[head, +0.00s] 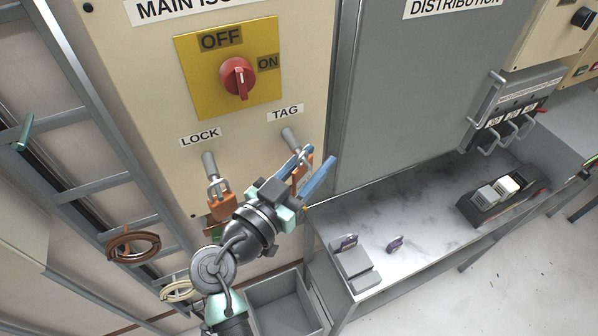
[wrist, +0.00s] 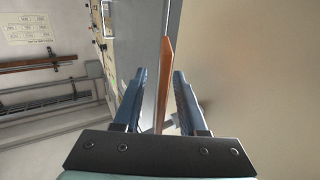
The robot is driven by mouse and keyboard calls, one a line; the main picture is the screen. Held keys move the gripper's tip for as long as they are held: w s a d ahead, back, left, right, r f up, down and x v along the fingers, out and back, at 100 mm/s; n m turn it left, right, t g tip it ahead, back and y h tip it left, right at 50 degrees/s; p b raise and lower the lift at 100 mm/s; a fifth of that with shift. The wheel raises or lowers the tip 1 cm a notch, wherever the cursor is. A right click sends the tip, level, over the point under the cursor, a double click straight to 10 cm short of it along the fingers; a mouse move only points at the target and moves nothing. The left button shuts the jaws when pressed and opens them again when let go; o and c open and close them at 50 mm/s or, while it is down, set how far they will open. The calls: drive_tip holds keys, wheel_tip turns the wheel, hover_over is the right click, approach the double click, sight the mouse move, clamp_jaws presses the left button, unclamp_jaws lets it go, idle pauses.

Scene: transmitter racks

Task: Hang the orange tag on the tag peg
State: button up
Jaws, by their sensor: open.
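The orange tag (head: 303,174) is at the grey tag peg (head: 291,137), below the TAG label, and appears to hang from it. The exact contact at the peg is too small to tell. My gripper (head: 320,158) is open, with its two blue fingers on either side of the tag. In the wrist view the tag (wrist: 164,85) shows edge-on as a thin orange strip between the open fingers (wrist: 160,75), with gaps visible on both sides.
An orange padlock (head: 220,206) hangs at the LOCK peg (head: 209,164) to the left. A red rotary switch (head: 238,78) sits above. A grey bin (head: 283,302) stands below, and a marble-topped bench (head: 420,225) with small items lies to the right.

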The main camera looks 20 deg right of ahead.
drive_tip(key=b+v, duration=0.5)
drive_tip(key=v, duration=0.7)
drive_tip(key=shift+s+a, duration=0.2)
drive_tip(key=shift+a, duration=0.2)
